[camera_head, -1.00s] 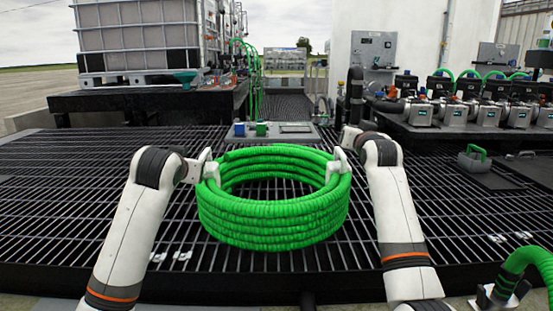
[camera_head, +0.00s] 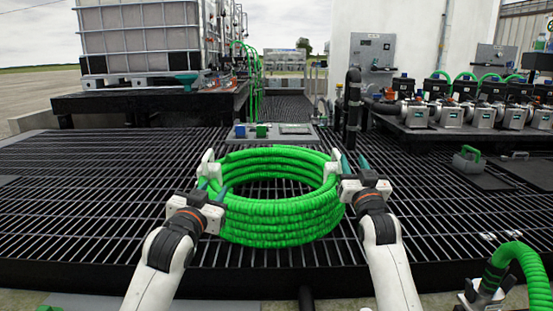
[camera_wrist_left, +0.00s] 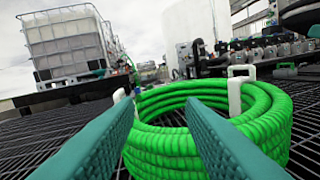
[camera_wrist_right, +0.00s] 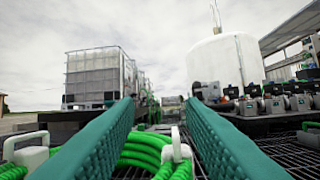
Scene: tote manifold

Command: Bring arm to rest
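A coiled green hose (camera_head: 282,222) lies on the black grating, with a white handle clip on its left side (camera_head: 208,166) and another on its right side (camera_head: 337,160). My left gripper (camera_head: 213,184) is open and empty at the coil's left front. Its teal fingers are spread wide in the left wrist view (camera_wrist_left: 160,120), with the coil (camera_wrist_left: 170,140) beyond them. My right gripper (camera_head: 353,165) is open at the coil's right edge. Its fingers are apart in the right wrist view (camera_wrist_right: 160,125), with a white handle (camera_wrist_right: 178,146) beyond and between them.
The grating (camera_head: 80,210) is clear to the left. A caged white tank (camera_head: 140,40) stands at the back left. Pumps (camera_head: 450,112) line a dark bench at the right. A green hose end (camera_head: 520,258) rises at the front right. A small green-handled box (camera_head: 470,158) sits to the right.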

